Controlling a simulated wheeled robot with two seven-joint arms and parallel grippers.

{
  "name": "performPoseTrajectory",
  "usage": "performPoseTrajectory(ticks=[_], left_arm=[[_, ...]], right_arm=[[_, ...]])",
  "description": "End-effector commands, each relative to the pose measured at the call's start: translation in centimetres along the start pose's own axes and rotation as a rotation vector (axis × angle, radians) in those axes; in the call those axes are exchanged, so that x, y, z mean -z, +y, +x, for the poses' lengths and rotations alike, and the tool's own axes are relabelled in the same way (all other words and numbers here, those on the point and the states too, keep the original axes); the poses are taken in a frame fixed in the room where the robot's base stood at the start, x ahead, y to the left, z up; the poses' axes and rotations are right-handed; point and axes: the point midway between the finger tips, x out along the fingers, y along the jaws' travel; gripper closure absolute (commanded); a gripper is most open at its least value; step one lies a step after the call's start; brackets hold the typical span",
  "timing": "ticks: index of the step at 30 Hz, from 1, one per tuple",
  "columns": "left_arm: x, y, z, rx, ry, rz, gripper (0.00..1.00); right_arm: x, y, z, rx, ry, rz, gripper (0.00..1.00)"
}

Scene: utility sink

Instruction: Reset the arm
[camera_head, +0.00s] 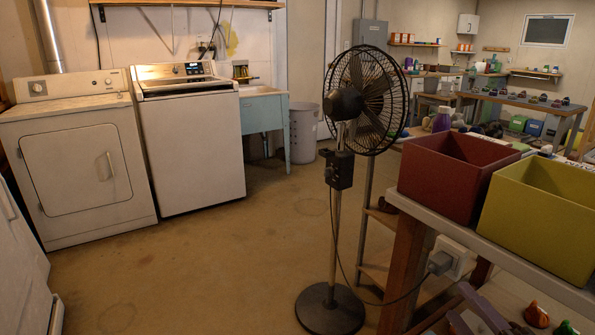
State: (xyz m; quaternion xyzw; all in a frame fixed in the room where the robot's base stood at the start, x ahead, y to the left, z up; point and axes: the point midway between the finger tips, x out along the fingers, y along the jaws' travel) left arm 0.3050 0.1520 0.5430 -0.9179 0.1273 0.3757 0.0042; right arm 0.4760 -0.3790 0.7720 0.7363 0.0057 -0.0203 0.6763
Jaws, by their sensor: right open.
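My right gripper (485,312) shows only in part at the bottom edge of the head view, right of centre. It is open, and I see nothing held in it. It is below the workbench (545,268) edge, and its outline is hard to tell from the dim things around it. My left gripper is not in view.
A black standing fan (365,100) stands on a round base (330,309), its cord running to an outlet (448,258). A red bin (450,178) and a yellow bin (543,215) sit on the workbench. A dryer (80,165) and a washer (190,150) stand left. The middle floor is clear.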

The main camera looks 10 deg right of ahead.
Motion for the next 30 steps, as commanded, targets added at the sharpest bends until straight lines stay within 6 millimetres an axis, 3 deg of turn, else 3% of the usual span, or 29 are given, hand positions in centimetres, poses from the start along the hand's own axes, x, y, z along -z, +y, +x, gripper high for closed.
performPoseTrajectory(ticks=[5,9,12,15,19,30], left_arm=[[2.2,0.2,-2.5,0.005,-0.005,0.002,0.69],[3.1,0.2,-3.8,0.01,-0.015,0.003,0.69],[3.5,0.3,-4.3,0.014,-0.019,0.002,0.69],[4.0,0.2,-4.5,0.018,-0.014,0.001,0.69],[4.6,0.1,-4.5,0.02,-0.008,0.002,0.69],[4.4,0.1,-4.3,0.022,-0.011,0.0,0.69]], right_arm=[[3.5,-7.4,-4.3,0.233,-0.127,0.487,0.52],[9.3,-13.8,-9.5,0.454,-0.254,0.892,0.52],[13.7,-16.6,-12.8,0.586,-0.326,1.107,0.52],[17.3,-18.1,-15.2,0.682,-0.375,1.256,0.52],[19.9,-19.0,-16.9,0.75,-0.407,1.356,0.52],[20.4,-19.3,-17.2,0.763,-0.412,1.376,0.52]])
